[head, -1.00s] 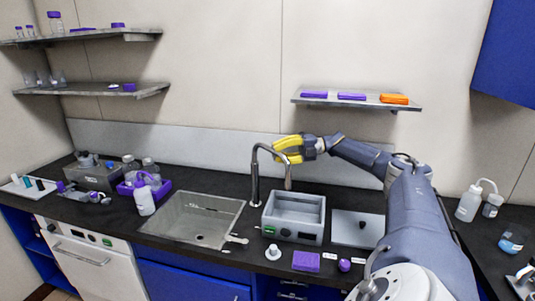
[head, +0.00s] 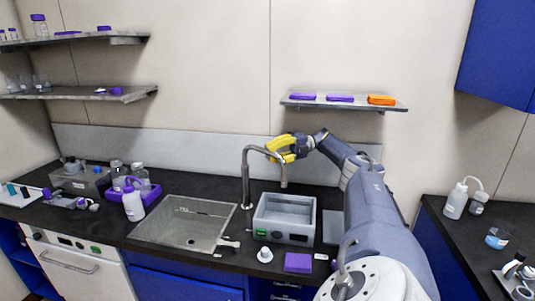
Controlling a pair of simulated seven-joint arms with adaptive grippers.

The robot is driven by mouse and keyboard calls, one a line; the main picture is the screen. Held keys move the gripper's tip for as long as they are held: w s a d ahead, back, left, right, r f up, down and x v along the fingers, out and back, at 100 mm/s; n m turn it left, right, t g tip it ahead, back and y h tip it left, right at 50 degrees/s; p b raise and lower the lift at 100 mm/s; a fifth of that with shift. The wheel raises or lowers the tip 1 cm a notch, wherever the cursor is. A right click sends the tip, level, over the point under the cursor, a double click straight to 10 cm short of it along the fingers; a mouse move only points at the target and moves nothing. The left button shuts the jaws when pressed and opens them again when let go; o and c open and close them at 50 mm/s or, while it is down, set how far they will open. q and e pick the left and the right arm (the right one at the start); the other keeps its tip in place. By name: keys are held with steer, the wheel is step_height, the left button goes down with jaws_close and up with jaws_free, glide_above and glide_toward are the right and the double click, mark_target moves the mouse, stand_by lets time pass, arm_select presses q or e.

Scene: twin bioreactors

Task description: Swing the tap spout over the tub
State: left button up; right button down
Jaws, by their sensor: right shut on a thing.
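The tap (head: 247,180) rises behind the counter between the sink (head: 185,222) and the grey tub (head: 285,217). Its spout arches to the right, and the downturned end (head: 284,183) hangs above the back left part of the tub. My right gripper (head: 271,151), with yellow fingers, comes in from the right and is shut on the spout near its top bend. The fingers hide part of the spout. My left gripper is out of view.
A purple block (head: 299,262) and a small white stopper (head: 264,255) sit in front of the tub. A purple rack with bottles (head: 140,196) stands left of the sink. A wall shelf (head: 343,104) hangs above my right arm.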

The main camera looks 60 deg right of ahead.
steer(key=shift+w, duration=0.1)
stand_by(0.3)
steer(key=c, duration=1.4)
jaws_free()
steer(key=shift+w+a, duration=0.1)
steer(key=shift+c, duration=0.2)
steer(key=shift+o, duration=0.7)
steer(key=shift+a, duration=0.3)
